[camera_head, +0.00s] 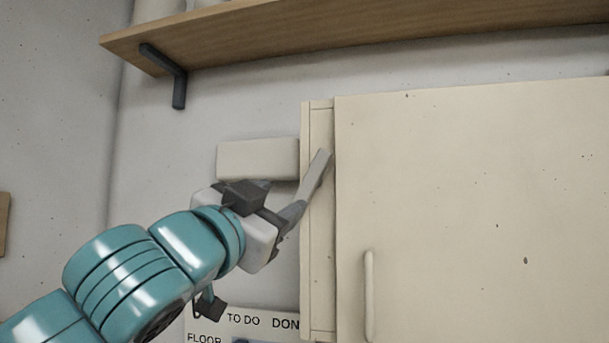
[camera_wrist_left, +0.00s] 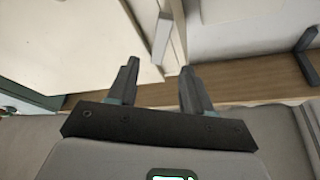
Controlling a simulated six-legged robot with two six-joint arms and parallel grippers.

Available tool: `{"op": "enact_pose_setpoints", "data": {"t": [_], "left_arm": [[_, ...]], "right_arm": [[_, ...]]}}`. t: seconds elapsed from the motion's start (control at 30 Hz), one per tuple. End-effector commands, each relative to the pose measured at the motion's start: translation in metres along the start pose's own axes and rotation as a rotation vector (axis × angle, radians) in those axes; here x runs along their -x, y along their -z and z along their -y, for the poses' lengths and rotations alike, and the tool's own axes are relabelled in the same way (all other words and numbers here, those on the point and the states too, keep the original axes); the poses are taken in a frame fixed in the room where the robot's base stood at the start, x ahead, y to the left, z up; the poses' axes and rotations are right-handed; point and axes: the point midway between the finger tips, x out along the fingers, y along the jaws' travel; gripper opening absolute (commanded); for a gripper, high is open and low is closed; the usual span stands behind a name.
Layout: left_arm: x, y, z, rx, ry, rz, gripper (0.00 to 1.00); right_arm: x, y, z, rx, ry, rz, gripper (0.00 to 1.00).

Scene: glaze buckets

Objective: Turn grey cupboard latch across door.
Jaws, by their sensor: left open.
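The grey latch (camera_head: 318,173) is a short pale bar on the left frame strip of the cream cupboard (camera_head: 320,270). It is tilted, its upper end leaning right towards the door (camera_head: 470,200). In the left wrist view the latch (camera_wrist_left: 162,38) appears beyond the gap between the fingers. My left gripper (camera_head: 281,197) is open, just below and left of the latch, one finger near its lower end. In the left wrist view, the gripper (camera_wrist_left: 160,68) has its fingers apart with nothing between them. Whether a finger touches the latch I cannot tell. My right gripper is not in view.
An upright handle (camera_head: 368,295) stands out from the door. A pale block (camera_head: 257,159) on the wall lies just behind my left gripper. A wooden shelf (camera_head: 330,25) on a dark bracket (camera_head: 178,85) runs above. A lettered board (camera_head: 250,322) is below.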

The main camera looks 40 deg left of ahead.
Motion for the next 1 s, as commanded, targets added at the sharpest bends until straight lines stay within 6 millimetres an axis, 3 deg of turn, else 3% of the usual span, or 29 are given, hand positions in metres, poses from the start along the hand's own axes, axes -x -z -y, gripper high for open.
{"op": "enact_pose_setpoints", "data": {"t": [0.2, 0.4, 0.6, 0.87, 1.0], "left_arm": [[-0.051, 0.003, 0.004, -0.003, 0.002, 0.007, 0.5], [-0.084, 0.003, 0.003, -0.001, 0.001, 0.003, 0.5], [-0.096, 0.0, 0.001, 0.001, 0.0, 0.0, 0.5], [-0.096, 0.0, 0.0, 0.001, 0.0, -0.001, 0.5], [-0.096, 0.0, 0.0, 0.001, 0.0, 0.0, 0.04]], "right_arm": [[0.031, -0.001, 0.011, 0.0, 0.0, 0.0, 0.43], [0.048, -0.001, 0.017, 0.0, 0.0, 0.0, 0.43], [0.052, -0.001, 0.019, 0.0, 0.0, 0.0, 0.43], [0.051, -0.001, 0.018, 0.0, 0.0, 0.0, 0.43], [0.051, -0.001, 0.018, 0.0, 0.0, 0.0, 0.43]]}}
